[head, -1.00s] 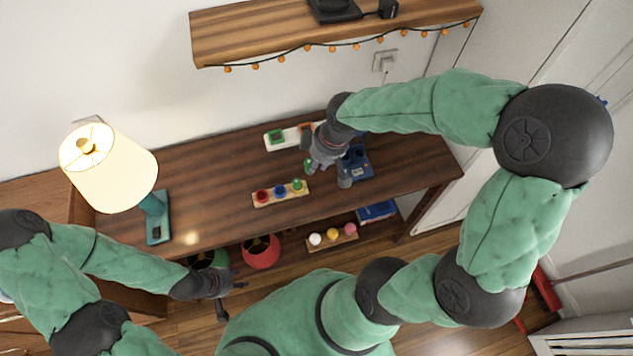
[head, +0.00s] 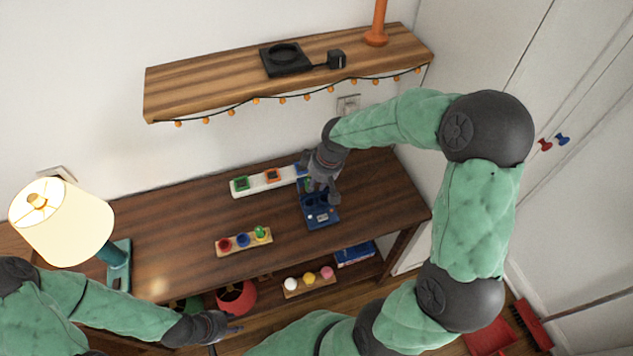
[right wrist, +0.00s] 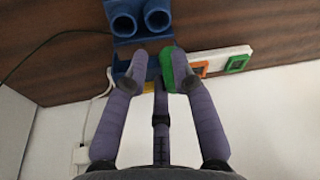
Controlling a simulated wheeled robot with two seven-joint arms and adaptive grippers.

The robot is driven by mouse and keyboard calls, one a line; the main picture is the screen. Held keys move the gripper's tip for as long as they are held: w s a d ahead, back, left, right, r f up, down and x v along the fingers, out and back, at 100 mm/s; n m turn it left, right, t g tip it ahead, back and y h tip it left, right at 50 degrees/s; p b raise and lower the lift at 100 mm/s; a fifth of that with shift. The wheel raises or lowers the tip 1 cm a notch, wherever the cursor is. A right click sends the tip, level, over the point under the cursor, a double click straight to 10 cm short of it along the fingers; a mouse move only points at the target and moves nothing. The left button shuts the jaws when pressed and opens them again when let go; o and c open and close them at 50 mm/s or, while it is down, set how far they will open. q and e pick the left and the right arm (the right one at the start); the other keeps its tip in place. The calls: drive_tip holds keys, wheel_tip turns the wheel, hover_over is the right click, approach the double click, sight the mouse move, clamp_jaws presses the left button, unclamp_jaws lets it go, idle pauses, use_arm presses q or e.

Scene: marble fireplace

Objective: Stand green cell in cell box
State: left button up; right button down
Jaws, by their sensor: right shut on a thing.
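The green cell (head: 308,184) is in my right gripper (head: 322,192), which is at the back part of the blue cell box (head: 321,223) on the table. In the right wrist view the green cell (right wrist: 178,68) lies against the right-hand finger of my right gripper (right wrist: 161,72). The blue cell box (right wrist: 140,18) shows two round holes there, beyond the fingertips. The cell's lower end is partly hidden, so I cannot tell whether it touches the box. My left gripper (head: 226,338) is open and empty, low in front of the table.
A white strip (head: 262,182) with coloured square frames lies left of the box. A wooden holder (head: 245,243) with red, blue and green pieces stands nearer. A lamp (head: 62,222) stands at the left. A shelf (head: 210,88) with hanging lights is above.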

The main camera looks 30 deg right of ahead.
drive_tip(key=b, duration=0.4)
hover_over(315, 203)
drive_tip(key=shift+s+d+f, duration=0.1)
drive_tip(key=shift+s+f, duration=0.05)
drive_tip(key=shift+f, duration=1.25)
drive_tip(key=shift+s+d+f, duration=0.1)
drive_tip(key=shift+f, duration=1.45)
drive_tip(key=shift+f+b, duration=1.05)
drive_tip(key=shift+f, duration=0.5)
drive_tip(key=c, duration=1)
unclamp_jaws()
drive_tip(key=shift+o, duration=0.2)
drive_tip(key=shift+r, duration=0.1)
drive_tip(key=v, duration=1.2)
